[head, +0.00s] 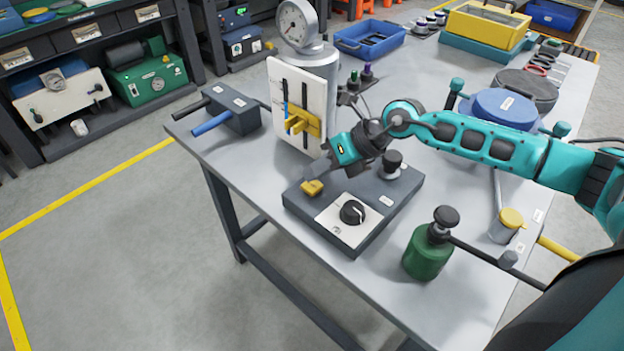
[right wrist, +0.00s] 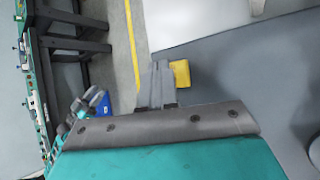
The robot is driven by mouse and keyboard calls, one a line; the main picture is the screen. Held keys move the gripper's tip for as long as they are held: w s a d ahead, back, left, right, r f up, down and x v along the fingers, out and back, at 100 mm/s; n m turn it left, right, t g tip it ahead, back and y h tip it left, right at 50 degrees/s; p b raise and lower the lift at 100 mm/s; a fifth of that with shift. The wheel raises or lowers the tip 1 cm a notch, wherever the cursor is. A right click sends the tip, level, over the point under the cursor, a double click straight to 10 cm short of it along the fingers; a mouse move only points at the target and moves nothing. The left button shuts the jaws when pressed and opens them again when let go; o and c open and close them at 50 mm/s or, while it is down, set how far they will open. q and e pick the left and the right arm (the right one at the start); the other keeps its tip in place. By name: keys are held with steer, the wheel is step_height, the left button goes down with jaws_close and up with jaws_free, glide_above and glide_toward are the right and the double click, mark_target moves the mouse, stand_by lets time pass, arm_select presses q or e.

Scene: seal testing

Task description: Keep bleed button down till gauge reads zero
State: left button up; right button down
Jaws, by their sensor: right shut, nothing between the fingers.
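The pressure gauge (head: 297,22) has a round white face and stands on a metal cylinder at the back of the bench; its reading is too small to tell. A dark base block (head: 375,220) in front carries a yellow button-like paddle (head: 312,187) at its left end and a black dial (head: 353,212) on a white plate. My right gripper (head: 325,176) is shut and empty, pointing down close to the paddle. In the right wrist view its closed fingertips (right wrist: 158,70) are beside the yellow paddle (right wrist: 180,73); I cannot tell whether they press it. My left gripper is out of view.
A white upright panel (head: 308,95) with a yellow slider (head: 302,122) stands just behind the right gripper. A black knob (head: 391,160) is on the block's far side. A green bottle (head: 428,250) and a yellow-capped cylinder (head: 507,225) stand to the right. The front-left bench top is clear.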

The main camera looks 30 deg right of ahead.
mark_target(317, 185)
steer(key=shift+r, duration=0.15)
step_height(317, 185, up, 5)
steer(key=p, duration=0.4)
stand_by(0.7)
